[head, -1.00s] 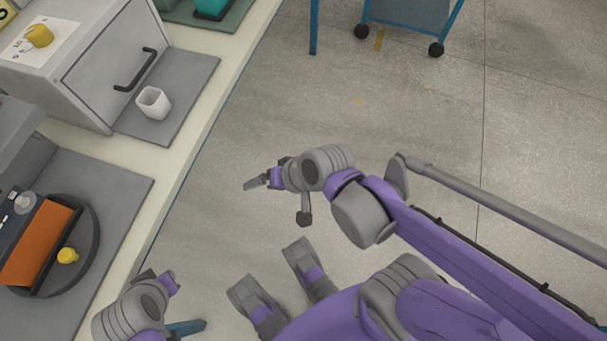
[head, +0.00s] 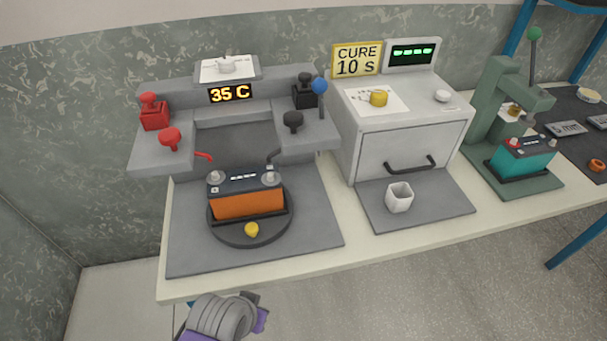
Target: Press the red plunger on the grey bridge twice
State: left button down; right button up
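The grey bridge (head: 222,112) stands at the left of the bench in the head view. A red mushroom-shaped plunger (head: 169,138) stands up on the front of its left arm, with a red block and knob (head: 154,112) behind it. A black plunger (head: 293,122) is on the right arm. An orange battery (head: 248,204) sits on a dark round turntable (head: 250,237) in front of the bridge. Part of my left arm (head: 225,314) shows at the bottom edge, below the bench front and well apart from the plunger; its fingertips cannot be made out. My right gripper is out of view.
A blue-knobbed lever (head: 320,87) stands on the bridge's right side. A yellow knob (head: 252,230) is on the turntable front. A grey oven (head: 405,125), a white cup (head: 399,198) and a green press (head: 497,110) are to the right. The grey mat (head: 188,245) has free room at the front.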

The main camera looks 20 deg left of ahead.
aim_at(169, 137)
jog(key=j+u, duration=0.1)
jog(key=u, duration=0.4)
jog(key=i+j+u, duration=0.1)
jog(key=u, duration=0.4)
